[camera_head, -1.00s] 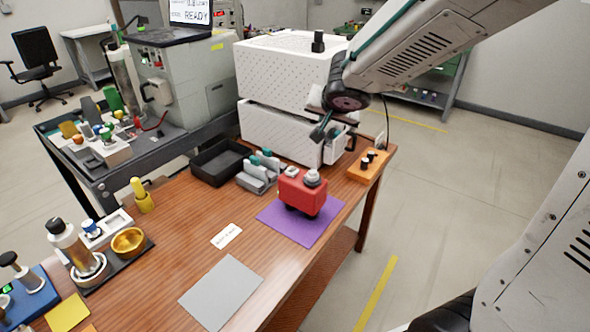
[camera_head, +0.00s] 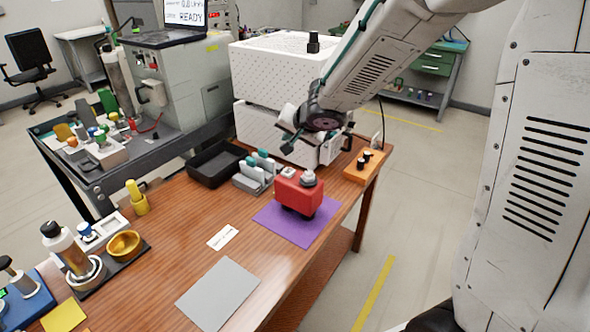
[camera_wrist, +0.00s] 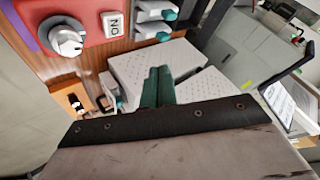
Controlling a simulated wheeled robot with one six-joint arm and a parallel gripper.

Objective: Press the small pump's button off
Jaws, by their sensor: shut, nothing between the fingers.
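The small pump is a red block (camera_head: 298,194) with a grey knob (camera_head: 308,177) on top, on a purple mat (camera_head: 268,217) near the table's right edge. A small white button (camera_head: 288,172) shows at its back left. The wrist view shows the pump's red top (camera_wrist: 88,14) at upper left, with the knob (camera_wrist: 66,38) and the white button (camera_wrist: 113,24) marked "ON", seen upside down. My gripper (camera_head: 287,140) is shut and empty, above and behind the pump, apart from it. Its teal fingertips (camera_wrist: 157,72) are together in the wrist view, below and right of the button.
A white dotted two-part box (camera_head: 272,130) stands behind the pump. A grey rack with teal-capped items (camera_head: 250,180) and a black tray (camera_head: 205,168) are to the left. An orange block with black knobs (camera_head: 357,174) is at right.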

